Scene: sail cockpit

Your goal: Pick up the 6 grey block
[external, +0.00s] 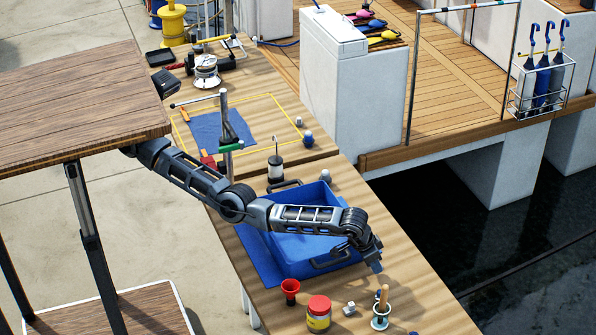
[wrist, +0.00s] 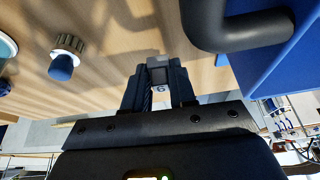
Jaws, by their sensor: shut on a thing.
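A small grey block with a "6" on its face (wrist: 160,82) sits between the two dark fingers of my gripper (wrist: 159,86) in the wrist view. The fingers are shut on its sides. In the external view my gripper (external: 376,267) points down at the right side of the blue tray, above the wooden table. The held block cannot be made out there.
The blue tray (external: 285,247) with dark handles is close beside my gripper; its handle (wrist: 240,28) shows in the wrist view. A red cup (external: 290,289), a red-lidded jar (external: 319,312) and a holder with a wooden-handled tool (external: 381,317) stand in front. Water lies right.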

